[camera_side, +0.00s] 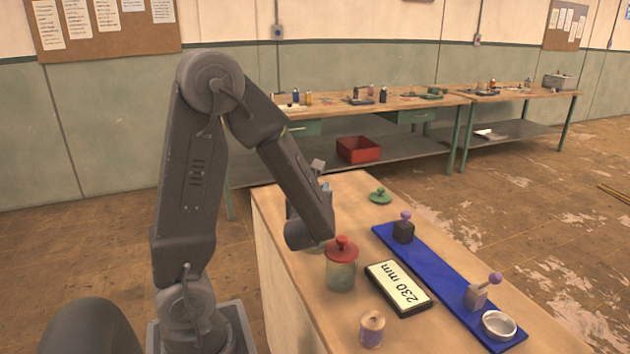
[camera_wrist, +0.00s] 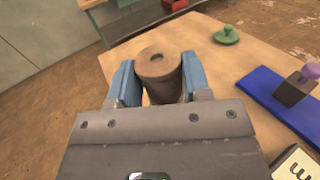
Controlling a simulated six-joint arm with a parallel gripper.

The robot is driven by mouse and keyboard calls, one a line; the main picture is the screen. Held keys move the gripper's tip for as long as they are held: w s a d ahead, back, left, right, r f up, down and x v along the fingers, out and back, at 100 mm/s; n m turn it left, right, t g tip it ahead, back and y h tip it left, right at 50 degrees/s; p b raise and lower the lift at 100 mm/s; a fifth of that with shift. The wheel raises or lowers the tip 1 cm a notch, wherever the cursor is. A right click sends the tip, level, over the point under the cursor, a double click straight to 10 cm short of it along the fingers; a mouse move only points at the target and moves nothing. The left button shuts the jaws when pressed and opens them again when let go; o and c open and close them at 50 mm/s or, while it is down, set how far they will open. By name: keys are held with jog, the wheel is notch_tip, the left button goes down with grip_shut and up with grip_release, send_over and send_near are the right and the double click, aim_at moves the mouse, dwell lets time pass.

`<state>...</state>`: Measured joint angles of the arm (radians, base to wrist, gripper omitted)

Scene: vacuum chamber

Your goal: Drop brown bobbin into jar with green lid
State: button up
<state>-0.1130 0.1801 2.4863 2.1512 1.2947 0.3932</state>
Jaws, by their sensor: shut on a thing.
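My gripper (camera_wrist: 157,85) has blue fingers and is shut on a brown bobbin (camera_wrist: 158,64), which stands roughly upright between them in the wrist view. In the side view my forearm hides the bobbin and most of the gripper. The green lid (camera_side: 380,196) lies by itself on the far part of the wooden table, and it also shows in the wrist view (camera_wrist: 226,34), to the right of the bobbin and apart from it. I cannot make out the open jar that the green lid belongs to; my arm or gripper may hide it.
A jar with a red lid (camera_side: 341,265) stands near my forearm. The surface around the green lid is clear.

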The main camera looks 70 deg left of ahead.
jog(key=shift+f, duration=1.85)
jog(key=o, duration=1)
notch_tip(320, 180, up, 7)
jog(key=shift+r, duration=0.1)
